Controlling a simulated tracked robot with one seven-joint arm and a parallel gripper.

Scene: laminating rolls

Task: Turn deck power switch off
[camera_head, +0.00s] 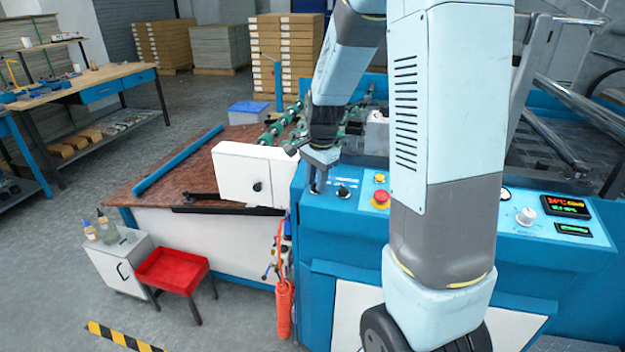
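The blue machine's sloped control panel (350,208) is in the middle of the head view. A black rotary knob (343,191) stands on its left part. My gripper (316,184) points down over the panel's left end, just left of this knob. Its fingers hide the spot below them, so I cannot tell whether they touch or grip a control there. The finger gap is too small to read. The panel labels are not legible, so I cannot tell which control is the deck power switch.
A red emergency button (380,198) and a yellow button (379,179) sit right of the knob. A white box (250,175) stands left of my gripper. My arm hides the panel's middle. A white dial (526,216) and a lit display (565,207) are at right.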

